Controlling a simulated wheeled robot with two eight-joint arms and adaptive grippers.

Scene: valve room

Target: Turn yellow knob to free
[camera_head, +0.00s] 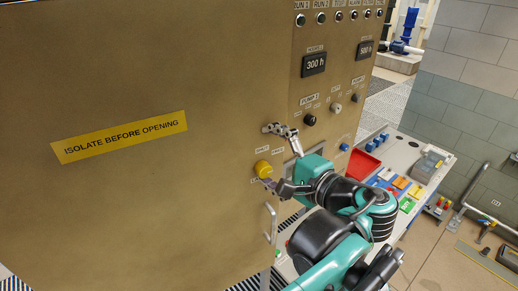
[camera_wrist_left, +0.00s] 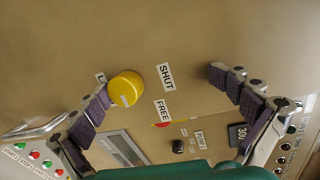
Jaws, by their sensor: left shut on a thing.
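The yellow knob (camera_head: 263,169) is on the brown cabinet front, left of my left gripper (camera_head: 272,157). In the left wrist view the knob (camera_wrist_left: 126,88) lies beside the left-hand finger of the gripper (camera_wrist_left: 165,92). The SHUT label (camera_wrist_left: 165,77) and FREE label (camera_wrist_left: 162,110) are right of the knob. A third label is partly hidden. A pale mark shows on the knob; its setting is unclear. My right gripper is out of view.
A metal door handle (camera_head: 271,223) stands out below the knob. A black knob (camera_head: 310,119) and several small controls are to the right. A bench with a red tray (camera_head: 363,164) is beyond my arm. The yellow warning label (camera_head: 119,137) is on the bare cabinet front.

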